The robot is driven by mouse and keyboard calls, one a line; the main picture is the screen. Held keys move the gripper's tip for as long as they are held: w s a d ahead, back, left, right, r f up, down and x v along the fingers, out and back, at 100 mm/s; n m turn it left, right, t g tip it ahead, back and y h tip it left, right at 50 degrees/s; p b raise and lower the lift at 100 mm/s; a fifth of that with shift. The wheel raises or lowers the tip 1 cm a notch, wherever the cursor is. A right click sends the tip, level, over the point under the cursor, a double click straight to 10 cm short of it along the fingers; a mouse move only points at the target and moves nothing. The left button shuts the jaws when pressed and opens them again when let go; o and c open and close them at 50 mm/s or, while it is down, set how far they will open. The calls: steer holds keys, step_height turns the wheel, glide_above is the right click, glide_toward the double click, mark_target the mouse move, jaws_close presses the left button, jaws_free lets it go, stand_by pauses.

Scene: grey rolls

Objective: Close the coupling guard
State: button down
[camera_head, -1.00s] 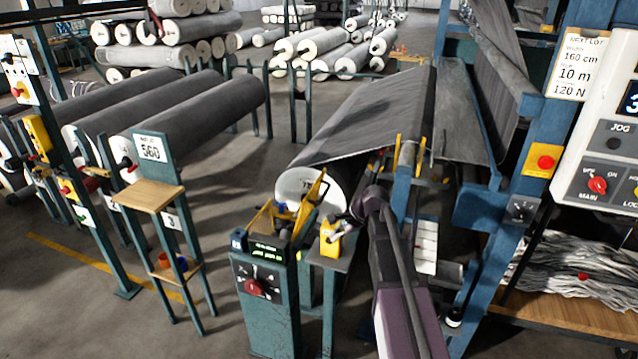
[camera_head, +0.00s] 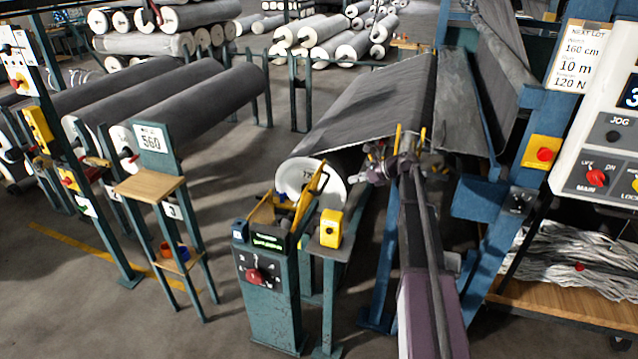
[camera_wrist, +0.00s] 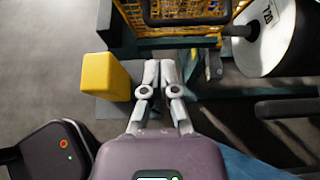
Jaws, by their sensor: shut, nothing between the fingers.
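The coupling guard (camera_head: 311,194) is yellow and stands up at a slant on the teal stand, beside the white end of the grey roll. In the wrist view the yellow mesh of the guard (camera_wrist: 186,12) crosses the top edge, partly cut off. My gripper (camera_wrist: 158,66) is shut and empty, with its fingertips apart from the mesh. In the head view my gripper (camera_head: 374,166) is to the right of the guard and the roll end, small and hard to make out.
A yellow box (camera_head: 331,228) sits on a post between the stand (camera_head: 270,300) and my arm; it is close left of my fingers in the wrist view (camera_wrist: 108,76). The roll end (camera_wrist: 268,35) is at upper right there. A blue frame post (camera_head: 388,245) stands near my arm.

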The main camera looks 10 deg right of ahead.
steer(key=shift+a, duration=0.1)
steer(key=b, duration=0.4)
glide_toward(311, 184)
steer(key=a+f, duration=0.1)
steer(key=w+a+f, duration=0.1)
steer(key=f, duration=0.1)
steer(key=w+a+f, duration=0.1)
steer(key=shift+w+f, duration=0.15)
steer(key=shift+w, duration=0.1)
steer(key=shift+w+a+r, duration=0.2)
steer(key=shift+w+a, duration=0.3)
steer(key=shift+a, duration=0.4)
steer(key=shift+a, duration=0.1)
